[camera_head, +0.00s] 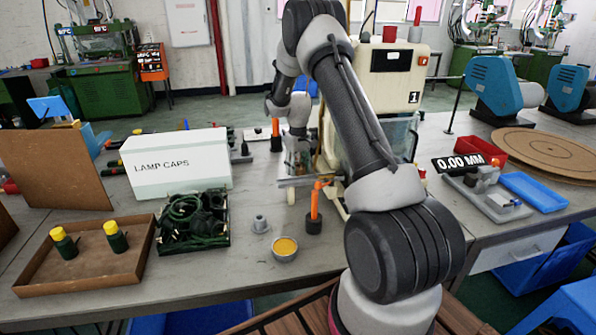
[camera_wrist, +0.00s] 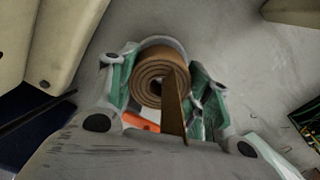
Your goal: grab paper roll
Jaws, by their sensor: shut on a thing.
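The paper roll (camera_wrist: 158,84) is a brown coil seen end-on in the wrist view, with a loose flap of paper standing out toward the camera. My gripper (camera_wrist: 165,78) has its green-padded fingers on both sides of the roll and is shut on it. In the head view my gripper (camera_head: 297,155) points down over the far side of the bench, left of the cream machine. I cannot make out the roll there.
A white LAMP CAPS box (camera_head: 178,165), a black crate of green cables (camera_head: 192,222) and a brown tray (camera_head: 85,258) stand to the left. An orange-topped tool (camera_head: 314,208) and a yellow-filled cup (camera_head: 285,248) stand in front. The cream machine (camera_head: 385,95) is close on the right.

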